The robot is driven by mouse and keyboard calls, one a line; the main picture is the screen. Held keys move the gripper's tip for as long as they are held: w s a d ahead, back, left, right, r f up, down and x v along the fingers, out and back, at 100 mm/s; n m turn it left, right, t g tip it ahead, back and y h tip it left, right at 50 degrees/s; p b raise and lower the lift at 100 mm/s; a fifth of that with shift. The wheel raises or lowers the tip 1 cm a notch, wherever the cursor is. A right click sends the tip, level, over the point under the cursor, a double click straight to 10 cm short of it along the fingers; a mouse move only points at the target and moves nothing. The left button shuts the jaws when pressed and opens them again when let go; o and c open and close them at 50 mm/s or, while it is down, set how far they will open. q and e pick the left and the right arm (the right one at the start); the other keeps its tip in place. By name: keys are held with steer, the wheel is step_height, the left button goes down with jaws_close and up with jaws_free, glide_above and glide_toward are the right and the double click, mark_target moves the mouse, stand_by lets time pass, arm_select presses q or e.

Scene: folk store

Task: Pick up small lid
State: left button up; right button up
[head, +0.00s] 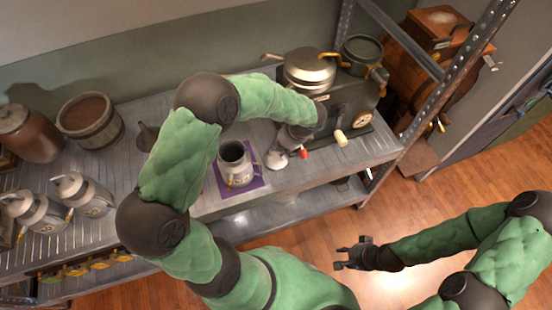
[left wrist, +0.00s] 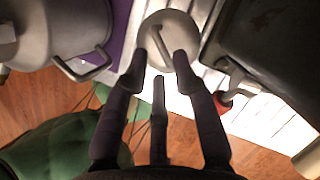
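The small lid (head: 276,159) is pale and round, on the shelf just right of the grey pot (head: 233,158) on its purple mat (head: 226,187). In the left wrist view the lid (left wrist: 181,21) has a bar handle and lies just beyond my fingertips. My left gripper (left wrist: 160,62) has its fingers spread apart, with the handle showing between them; I cannot tell whether they touch the lid. In the head view my left gripper (head: 284,150) is over the lid and partly hidden by my wrist. My right gripper (head: 342,256) is open and empty above the floor.
A dark stove (head: 356,112) with a red knob (head: 303,153) and a pale handle (head: 341,138) stands close right of the lid. A lidded pan (head: 309,68) sits on it. Grey jugs (head: 82,194) and a wooden bucket (head: 90,121) stand at the left.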

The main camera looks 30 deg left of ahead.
mark_target(276, 156)
arm_select(q)
steer(key=b+x, duration=0.2)
steer(key=x, duration=0.3)
jaws_close()
